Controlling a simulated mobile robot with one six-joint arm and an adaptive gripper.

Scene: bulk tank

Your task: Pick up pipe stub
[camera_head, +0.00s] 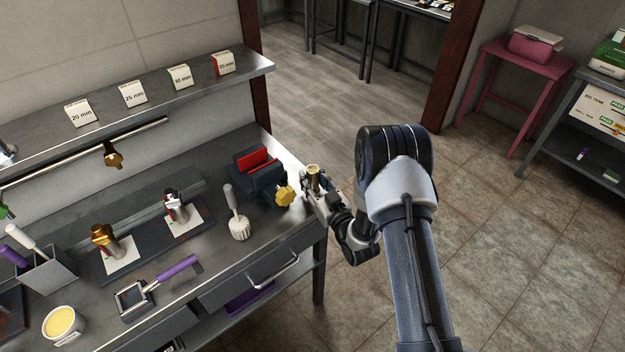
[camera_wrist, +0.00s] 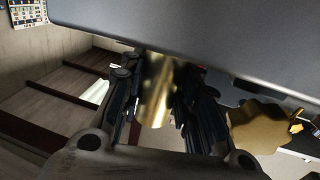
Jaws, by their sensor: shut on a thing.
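The pipe stub (camera_head: 314,178) is a short brass-coloured tube at the right end of the metal workbench. It stands about upright between the fingers of my gripper (camera_head: 312,186), which is shut on it. In the wrist view the shiny stub (camera_wrist: 157,92) sits between the two dark fingers of my gripper (camera_wrist: 160,105). Its upper end there is cut off from sight by a large grey body. I cannot tell whether the stub touches the bench.
A dark blue vise (camera_head: 262,178) with red jaws and a yellow knob (camera_head: 285,196) stands just left of my gripper. The knob also shows in the wrist view (camera_wrist: 262,127). A shelf (camera_head: 150,90) with size cards runs behind.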

